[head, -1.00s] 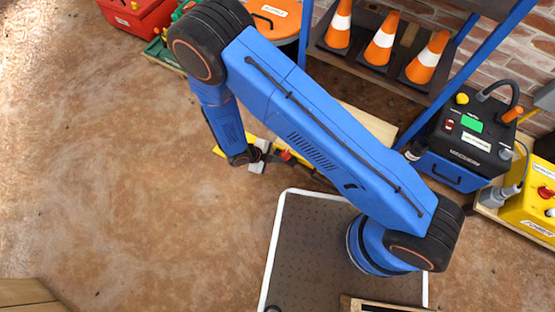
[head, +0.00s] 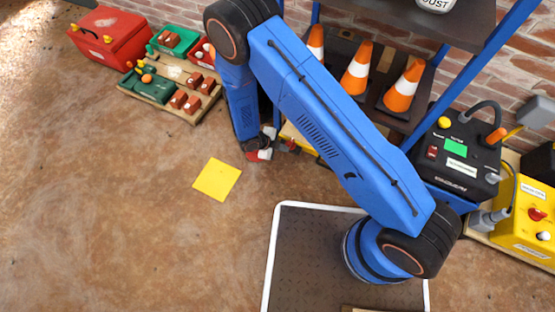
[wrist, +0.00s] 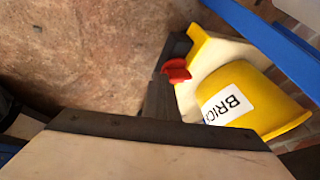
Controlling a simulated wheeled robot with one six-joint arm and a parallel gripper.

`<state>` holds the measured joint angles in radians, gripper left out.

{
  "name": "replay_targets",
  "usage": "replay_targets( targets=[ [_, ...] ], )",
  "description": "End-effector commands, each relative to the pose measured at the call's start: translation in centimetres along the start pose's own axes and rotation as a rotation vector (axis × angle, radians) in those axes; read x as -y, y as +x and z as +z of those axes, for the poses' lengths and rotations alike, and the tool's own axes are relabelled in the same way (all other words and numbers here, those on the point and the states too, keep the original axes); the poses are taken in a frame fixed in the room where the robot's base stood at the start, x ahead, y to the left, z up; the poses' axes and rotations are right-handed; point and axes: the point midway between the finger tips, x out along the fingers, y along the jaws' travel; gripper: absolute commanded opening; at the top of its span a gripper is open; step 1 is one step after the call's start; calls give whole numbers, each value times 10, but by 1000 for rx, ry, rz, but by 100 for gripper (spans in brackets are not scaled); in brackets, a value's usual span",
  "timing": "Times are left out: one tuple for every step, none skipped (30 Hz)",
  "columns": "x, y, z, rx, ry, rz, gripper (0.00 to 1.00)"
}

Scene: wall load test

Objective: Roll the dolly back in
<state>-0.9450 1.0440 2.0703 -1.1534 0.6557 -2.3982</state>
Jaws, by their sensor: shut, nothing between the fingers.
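The dolly (wrist: 185,98) shows in the wrist view as a pale board with a yellow edge and a dark corner piece. A yellow bucket (wrist: 270,97) with a white label starting "BRIC" is on it. In the head view a strip of the dolly (head: 297,135) shows below the shelf; my arm hides most of the rest. My gripper (head: 261,152) is low beside the dolly's left end, shut and empty. In the wrist view its dark fingers (wrist: 158,98) are near a red part (wrist: 176,70) at the dolly's corner; I cannot tell if they touch.
A yellow square (head: 217,179) lies on the open floor at left. A blue-framed shelf with orange cones (head: 356,70) stands against the brick wall. A black-and-blue power unit (head: 458,150) and a yellow unit (head: 530,215) stand right. A red toolbox (head: 110,35) and valve boards (head: 180,75) are at upper left.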

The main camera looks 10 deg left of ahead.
Motion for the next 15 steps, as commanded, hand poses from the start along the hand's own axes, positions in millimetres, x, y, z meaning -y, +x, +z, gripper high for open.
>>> replay_targets(
  targets=[
    [9, 5, 0, -1, 3, 1, 0],
    [13, 7, 0, -1, 2, 0, 0],
    [18, 10, 0, -1, 3, 0, 0],
    [21, 11, 0, -1, 3, 1, 0],
    [24, 13, 0, -1, 3, 0, 0],
    [28, 15, 0, -1, 2, 0, 0],
    [30, 16, 0, 0, 1, 0, 0],
    [32, 17, 0, 0, 1, 0, 0],
    [34, 18, 0, 0, 1, -1, 0],
    [36, 19, 0, 0, 1, -1, 0],
    [37, 20, 0, 0, 1, -1, 0],
    [38, 20, 0, 0, 1, -1, 0],
    [39, 21, 0, 0, 1, -1, 0],
    [40, 21, 0, 0, 1, -1, 0],
    [40, 21, 0, -1, 1, -1, 0]
  ],
)
